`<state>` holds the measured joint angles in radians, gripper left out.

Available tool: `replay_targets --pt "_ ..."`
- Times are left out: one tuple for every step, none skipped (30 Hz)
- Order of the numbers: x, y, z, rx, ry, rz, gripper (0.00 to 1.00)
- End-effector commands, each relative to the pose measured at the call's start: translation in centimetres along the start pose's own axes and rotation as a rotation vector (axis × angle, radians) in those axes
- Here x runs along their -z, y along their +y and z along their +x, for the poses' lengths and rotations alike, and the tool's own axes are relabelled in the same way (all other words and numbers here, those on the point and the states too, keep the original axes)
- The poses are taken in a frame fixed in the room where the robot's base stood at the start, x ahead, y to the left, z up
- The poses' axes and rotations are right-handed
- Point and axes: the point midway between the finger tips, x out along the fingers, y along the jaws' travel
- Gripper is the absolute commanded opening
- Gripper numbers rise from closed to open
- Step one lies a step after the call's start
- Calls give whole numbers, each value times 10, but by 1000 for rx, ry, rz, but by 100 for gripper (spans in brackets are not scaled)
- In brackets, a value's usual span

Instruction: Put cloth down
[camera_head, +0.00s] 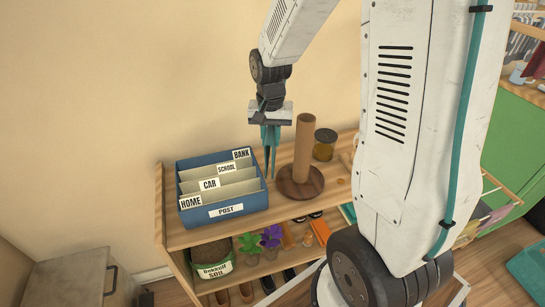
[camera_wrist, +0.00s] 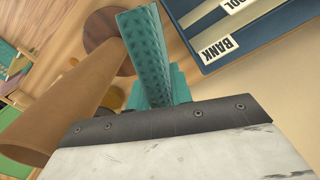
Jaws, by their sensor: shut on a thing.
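My gripper (camera_head: 270,155) has teal fingers and points down above the wooden shelf top (camera_head: 178,236). It is between the blue post organizer (camera_head: 225,212) and the upright brown cardboard tube (camera_head: 303,145). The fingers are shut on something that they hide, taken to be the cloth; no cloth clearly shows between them. In the wrist view the near teal finger (camera_wrist: 145,55) covers the grip. The organizer (camera_wrist: 245,45) shows there at the upper right and the tube (camera_wrist: 80,95) at the left.
The tube stands on a round dark wooden base (camera_head: 300,184). A jar (camera_head: 324,144) with a dark lid stands behind it. A soil bag (camera_head: 213,262) and purple-flowered pots (camera_head: 271,240) are on the lower shelf. A grey cabinet (camera_head: 75,280) stands at the left.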

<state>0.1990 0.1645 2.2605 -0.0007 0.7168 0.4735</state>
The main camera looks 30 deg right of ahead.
Motion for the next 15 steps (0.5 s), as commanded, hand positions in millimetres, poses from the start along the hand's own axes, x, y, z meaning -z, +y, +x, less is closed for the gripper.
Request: replay_targets --pt "-1 0 11 -2 -4 0 0" --pt "0 0 16 -1 -3 0 0" --pt "0 0 22 -1 -2 0 0" --pt "0 0 25 -1 -1 0 0" --pt "0 0 27 0 -1 0 0" --pt "0 0 30 -1 -1 0 0" --pt "0 0 32 -1 -1 0 0" --pt "0 0 34 -1 -1 0 0" --pt "0 0 38 -1 -1 0 0" --pt "0 0 42 -1 -2 0 0" --pt "-1 0 47 -2 -3 0 0" --pt "0 0 54 -1 -2 0 0" --pt "0 0 58 -1 -3 0 0" --pt "0 0 62 -1 -3 0 0" --pt "0 0 66 -1 -1 1 0"
